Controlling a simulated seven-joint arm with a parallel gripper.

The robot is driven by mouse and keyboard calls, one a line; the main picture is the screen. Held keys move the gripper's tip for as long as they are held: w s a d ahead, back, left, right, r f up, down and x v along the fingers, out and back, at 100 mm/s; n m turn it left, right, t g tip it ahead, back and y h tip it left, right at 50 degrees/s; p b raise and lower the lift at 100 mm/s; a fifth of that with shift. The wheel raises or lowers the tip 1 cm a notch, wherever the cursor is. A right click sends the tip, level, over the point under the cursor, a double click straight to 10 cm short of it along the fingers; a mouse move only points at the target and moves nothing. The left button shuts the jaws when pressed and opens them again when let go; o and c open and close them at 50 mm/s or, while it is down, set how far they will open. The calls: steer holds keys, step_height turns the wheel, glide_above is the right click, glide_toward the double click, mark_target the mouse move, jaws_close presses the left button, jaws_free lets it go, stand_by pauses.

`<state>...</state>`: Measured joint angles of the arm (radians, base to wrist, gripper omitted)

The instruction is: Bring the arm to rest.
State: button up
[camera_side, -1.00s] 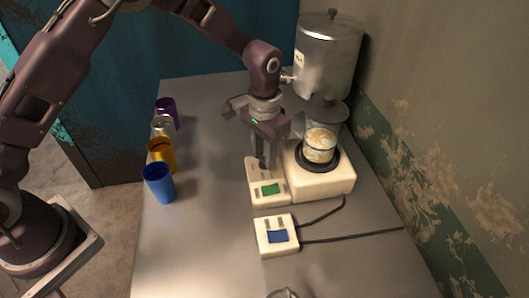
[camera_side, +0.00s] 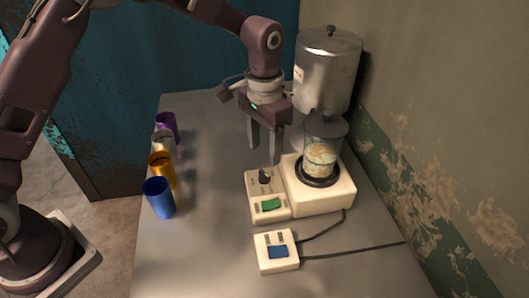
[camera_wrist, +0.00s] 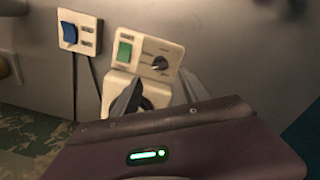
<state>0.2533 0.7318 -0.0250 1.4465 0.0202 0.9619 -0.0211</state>
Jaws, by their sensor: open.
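My gripper (camera_side: 264,158) hangs over the table (camera_side: 215,240), fingers pointing down and apart with nothing between them. It is behind and above the cream control panel of the hot plate, clear of its black knob (camera_side: 265,176). In the wrist view my gripper's fingers (camera_wrist: 158,95) show in front of the panel (camera_wrist: 143,52), with its green switch (camera_wrist: 124,52) and black knob (camera_wrist: 160,63). The hot plate (camera_side: 325,200) carries a glass beaker (camera_side: 320,160) with pale yellowish-white contents.
A large metal tank (camera_side: 328,75) stands at the back right. Blue (camera_side: 159,198), orange (camera_side: 162,170), silver (camera_side: 163,144) and purple (camera_side: 168,125) cups line the left edge. A small box with a blue switch (camera_side: 277,252) and cables lies in front. The table's middle is clear.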

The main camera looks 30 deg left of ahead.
steer(key=shift+r, duration=0.1)
steer(key=s+a+r+n+t, duration=0.1)
steer(key=s+a+r, duration=0.3)
steer(key=s+r, duration=0.3)
steer(key=s+a+r+t, duration=0.2)
steer(key=s+a+r, duration=0.25)
steer(key=r, duration=0.45)
steer(key=s+a+n+t, duration=0.2)
steer(key=s+a, duration=0.1)
steer(key=s, duration=1.4)
steer(key=shift+a+t, duration=0.25)
steer(key=shift+t, duration=0.05)
